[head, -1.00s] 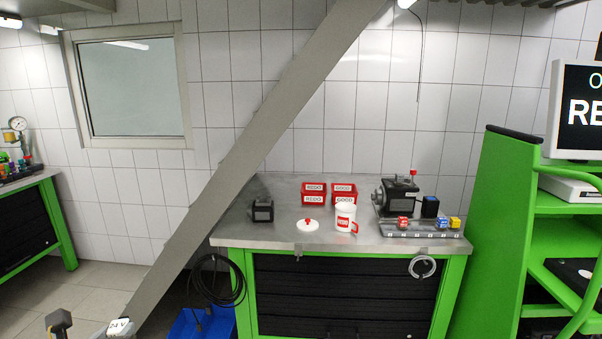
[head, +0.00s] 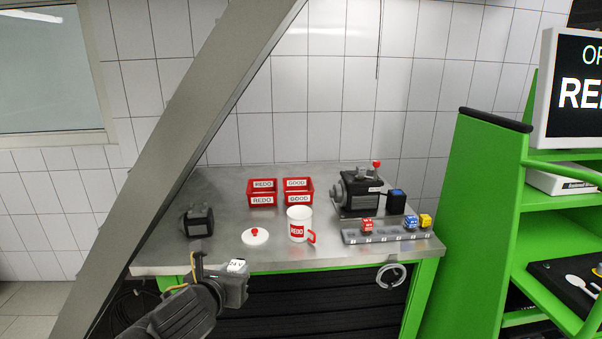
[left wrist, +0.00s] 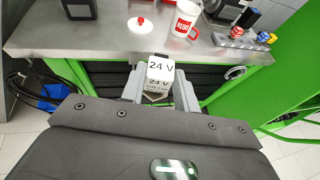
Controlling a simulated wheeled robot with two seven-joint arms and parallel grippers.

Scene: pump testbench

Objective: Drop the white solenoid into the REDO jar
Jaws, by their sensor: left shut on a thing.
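The white solenoid (head: 237,266), marked 24 V, is held in my left gripper (head: 240,280), which is shut on it. It also shows between the fingers in the left wrist view (left wrist: 160,72). The gripper is in front of the bench's front edge, left of and nearer than the REDO jar. The REDO jar (head: 299,225) is a white mug-like jar with a red label and red handle, upright on the bench with its top open. It also shows in the left wrist view (left wrist: 186,20). A white lid with a red knob (head: 255,236) lies left of the jar. My right gripper is not in view.
Red REDO (head: 262,200) and GOOD (head: 298,199) bins stand behind the jar. A dark pump (head: 358,192) and a rail (head: 385,236) with red, blue and yellow solenoids are on the right. A black block (head: 198,221) stands left. A slanted grey beam (head: 190,140) crosses the left side.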

